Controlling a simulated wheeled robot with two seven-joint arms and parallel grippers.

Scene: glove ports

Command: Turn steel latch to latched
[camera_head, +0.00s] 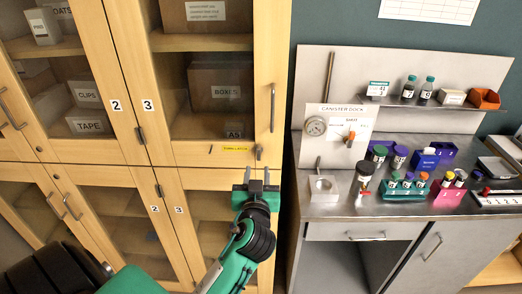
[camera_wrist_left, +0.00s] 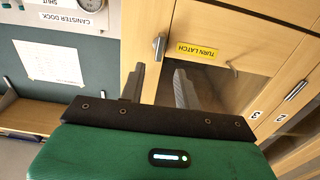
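The steel latch (camera_head: 258,152) is a small grey piece on the wooden frame at the lower right corner of upper cabinet door 3. A yellow label (camera_head: 235,150) sits left of it. In the left wrist view, which looks upside down, the latch (camera_wrist_left: 160,46) hangs beside the yellow label (camera_wrist_left: 198,50) reading TURN LATCH. My left gripper (camera_head: 257,174) is open and empty, just below the latch in the head view. Its two fingers (camera_wrist_left: 160,82) show apart in the wrist view, with the latch beyond them, seemingly untouched. My right gripper is in neither view.
Door 3 has a vertical handle (camera_head: 272,108) above the latch. Boxes (camera_head: 218,86) stand behind its glass. To the right is a steel bench (camera_head: 410,205) with vials, coloured racks and a canister dock panel (camera_head: 340,130). Lower cabinet doors (camera_head: 205,205) are below.

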